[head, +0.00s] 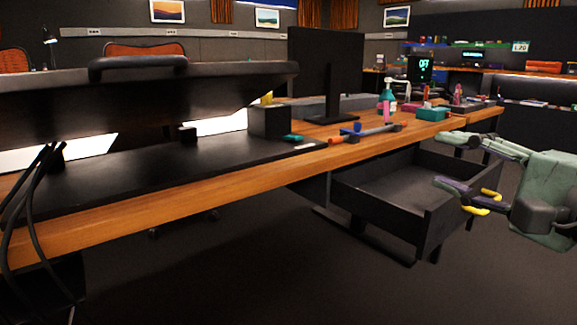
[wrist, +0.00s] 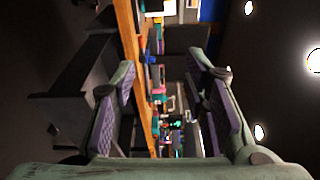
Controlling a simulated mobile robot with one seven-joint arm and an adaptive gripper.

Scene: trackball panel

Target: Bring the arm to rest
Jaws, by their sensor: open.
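My gripper (head: 440,160) is at the right of the head view, grey-green with purple pads, its fingers pointing left. The fingers are spread apart with nothing seen between them. It is beside the open dark drawer (head: 385,195) under the wooden desk (head: 230,180), and one finger overlaps the drawer's right side in the picture. In the wrist view my gripper (wrist: 165,85) shows both fingers wide apart, with the desk edge (wrist: 127,30) and the drawer (wrist: 75,80) seen sideways beyond. I cannot tell the exact gap between finger and drawer.
On the desk are a black monitor (head: 325,70), a dark box (head: 269,121), a tool with an orange end (head: 365,133), a teal box (head: 433,113) and a pump bottle (head: 388,97). A large black panel (head: 130,100) stands at the left. Floor (head: 260,265) in front is clear.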

